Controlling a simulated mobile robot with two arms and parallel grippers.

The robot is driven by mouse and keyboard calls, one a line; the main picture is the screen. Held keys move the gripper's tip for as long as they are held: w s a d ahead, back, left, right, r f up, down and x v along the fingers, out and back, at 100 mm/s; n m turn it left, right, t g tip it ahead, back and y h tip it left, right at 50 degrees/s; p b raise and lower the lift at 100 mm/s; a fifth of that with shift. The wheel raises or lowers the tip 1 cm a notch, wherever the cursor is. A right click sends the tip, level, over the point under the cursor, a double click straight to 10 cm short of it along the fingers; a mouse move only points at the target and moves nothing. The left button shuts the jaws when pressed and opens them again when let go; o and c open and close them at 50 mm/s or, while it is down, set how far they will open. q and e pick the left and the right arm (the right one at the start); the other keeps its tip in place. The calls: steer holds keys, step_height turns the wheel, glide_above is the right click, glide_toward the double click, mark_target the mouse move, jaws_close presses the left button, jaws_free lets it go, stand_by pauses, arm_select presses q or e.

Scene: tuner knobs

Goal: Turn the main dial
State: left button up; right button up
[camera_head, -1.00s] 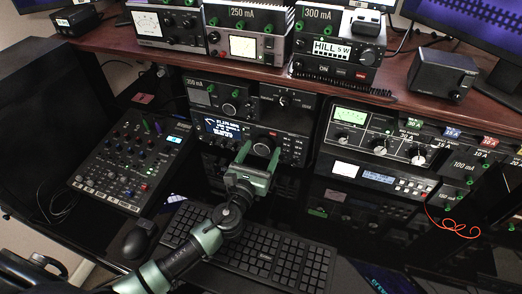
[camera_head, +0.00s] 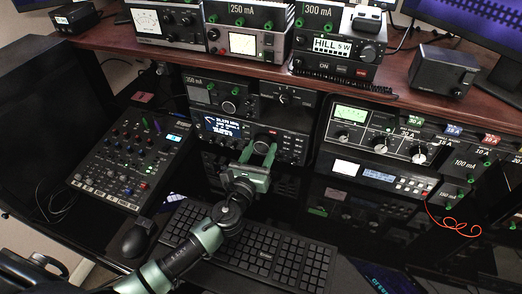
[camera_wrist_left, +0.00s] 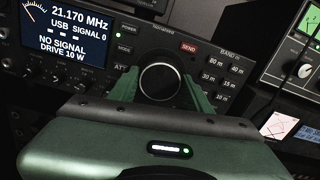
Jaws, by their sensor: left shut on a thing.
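The main dial (camera_wrist_left: 161,80) is a round black knob on the front of the black radio (camera_head: 288,143). In the left wrist view it sits between the two green fingers of my left gripper (camera_wrist_left: 160,92), one on each side. My left gripper (camera_head: 262,155) is shut on the dial; in the head view its fingers hide much of the knob. The radio's screen (camera_wrist_left: 68,32) reads 21.170 MHz, USB, NO SIGNAL, DRIVE 10 W. My right gripper is not in view.
A black keyboard (camera_head: 285,262) lies below my left arm, with a mouse (camera_head: 137,238) to its left. A mixer (camera_head: 130,160) stands left of the radio. Another unit with green meter (camera_head: 352,114) stands close on the right. A wooden shelf (camera_head: 120,39) carries more devices above.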

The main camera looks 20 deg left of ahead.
arm_select(q)
steer(key=n+b, duration=0.1)
steer(key=n, duration=0.2)
steer(key=shift+n, duration=0.3)
steer(key=n+b, duration=0.1)
steer(key=n, duration=0.1)
steer(key=shift+n, duration=0.4)
steer(key=n, duration=0.3)
steer(key=shift+b, duration=0.35)
steer(key=shift+n, duration=1.5)
steer(key=shift+r, duration=0.1)
steer(key=o, duration=1.4)
steer(key=shift+c, duration=0.2)
